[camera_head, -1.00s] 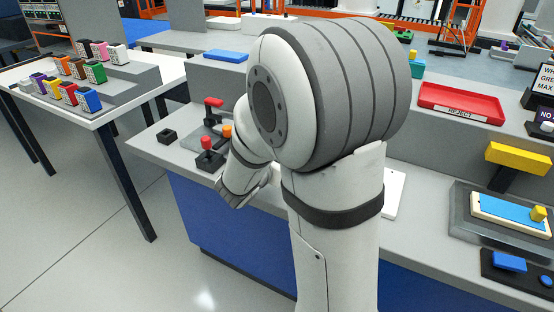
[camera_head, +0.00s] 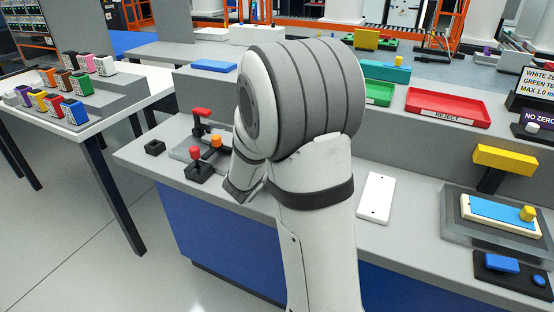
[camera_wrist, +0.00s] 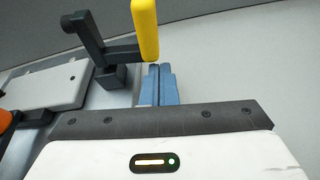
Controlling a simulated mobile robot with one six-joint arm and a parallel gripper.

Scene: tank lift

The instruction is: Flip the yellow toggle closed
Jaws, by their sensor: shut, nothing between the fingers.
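The yellow toggle (camera_wrist: 146,28) shows in the wrist view as an upright yellow handle on a dark lever arm and bracket, at the top middle. In the camera_head view it cannot be made out; my arm covers that part of the bench. My gripper (camera_wrist: 160,86) shows in the wrist view as two blue fingers, shut together and empty. They are just below and slightly right of the yellow handle's lower end; I cannot tell whether they touch it. A light grey plate (camera_wrist: 45,85) lies left of the toggle's bracket.
A red-handled clamp (camera_head: 201,112) and a red-knobbed control box (camera_head: 197,168) stand left of my arm on the grey bench. An orange part (camera_wrist: 4,118) shows at the wrist view's left edge. A white plate (camera_head: 375,198) lies right of my arm.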

